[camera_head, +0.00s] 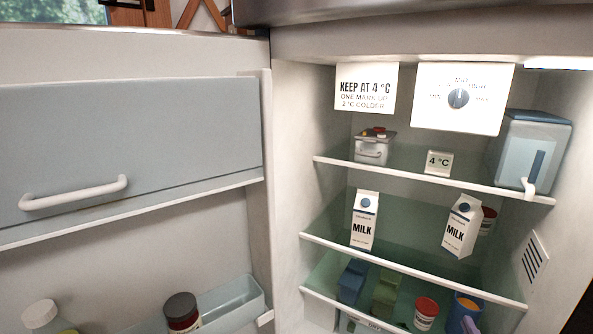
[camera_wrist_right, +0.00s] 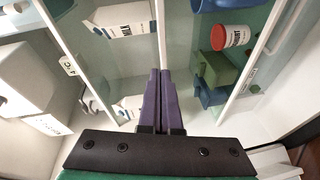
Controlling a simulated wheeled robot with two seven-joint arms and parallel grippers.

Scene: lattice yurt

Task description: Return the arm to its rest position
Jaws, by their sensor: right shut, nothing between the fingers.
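My right gripper (camera_wrist_right: 158,75) shows in the right wrist view with its two purple fingers pressed together and nothing between them. Its fingertips point toward the fridge shelves, close to the white front edge of a shelf in the picture; whether they touch it I cannot tell. In the head view only a small purple piece at the bottom edge, by the mug, may be its tip. My left gripper is not in view.
The fridge is open, its door (camera_head: 120,55) at left. Milk cartons (camera_head: 365,218) (camera_head: 462,225) stand on the middle shelf, one tilted. Below are a red-lidded tub (camera_head: 426,310), an orange-filled mug (camera_head: 466,302) and boxes (camera_head: 352,280). A dispenser (camera_head: 530,150) stands upper right.

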